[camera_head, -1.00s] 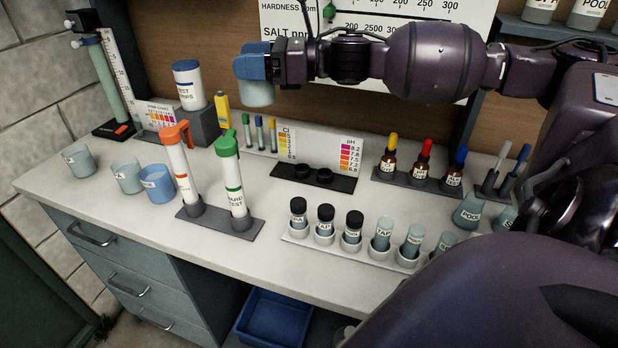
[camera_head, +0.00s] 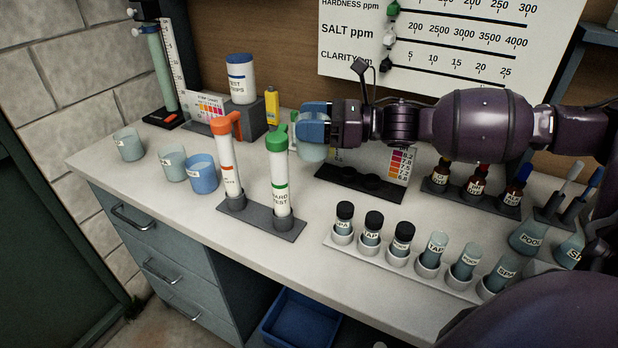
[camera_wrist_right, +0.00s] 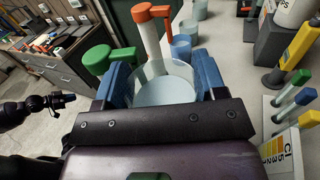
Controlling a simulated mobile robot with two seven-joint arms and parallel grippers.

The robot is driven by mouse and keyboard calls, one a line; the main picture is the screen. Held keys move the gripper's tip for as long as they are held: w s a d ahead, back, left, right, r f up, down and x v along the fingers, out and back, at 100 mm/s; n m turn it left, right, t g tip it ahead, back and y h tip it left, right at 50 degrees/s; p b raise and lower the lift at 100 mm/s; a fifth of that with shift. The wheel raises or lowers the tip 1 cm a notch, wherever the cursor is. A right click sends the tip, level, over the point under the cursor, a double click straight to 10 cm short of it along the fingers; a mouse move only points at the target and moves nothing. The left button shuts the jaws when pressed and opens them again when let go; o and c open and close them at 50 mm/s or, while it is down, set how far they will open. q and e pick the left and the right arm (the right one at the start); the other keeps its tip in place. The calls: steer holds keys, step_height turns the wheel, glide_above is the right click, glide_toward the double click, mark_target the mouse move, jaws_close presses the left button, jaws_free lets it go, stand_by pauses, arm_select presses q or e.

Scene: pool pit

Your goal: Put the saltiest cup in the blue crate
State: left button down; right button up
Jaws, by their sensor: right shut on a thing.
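My right gripper (camera_head: 313,130) is shut on a clear cup (camera_head: 314,153) with pale liquid, held upright above the counter behind the green-capped tube. In the wrist view the cup (camera_wrist_right: 165,88) sits between its blue fingers. Three other cups stand at the counter's left end: a pale one (camera_head: 129,146), a second pale one (camera_head: 173,164) and a bluer one (camera_head: 203,176). Their labels are too small to read. The blue crate (camera_head: 300,322) is on the floor below the counter, partly cut off. A dark arm end, probably my left gripper (camera_wrist_right: 62,100), shows small in the wrist view.
Orange-capped (camera_head: 227,160) and green-capped (camera_head: 280,178) tubes stand upright in a grey base near the held cup. A vial rack (camera_head: 415,262) lies along the front edge. A wall board (camera_head: 450,45) has a SALT ppm scale. The counter's front left is clear.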

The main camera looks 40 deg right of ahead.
step_height(320, 180, down, 12)
steer(key=shift+f+b, duration=0.25)
steer(key=shift+b, duration=0.9)
steer(key=shift+f, duration=0.3)
steer(key=shift+f, duration=0.1)
steer(key=o, duration=1)
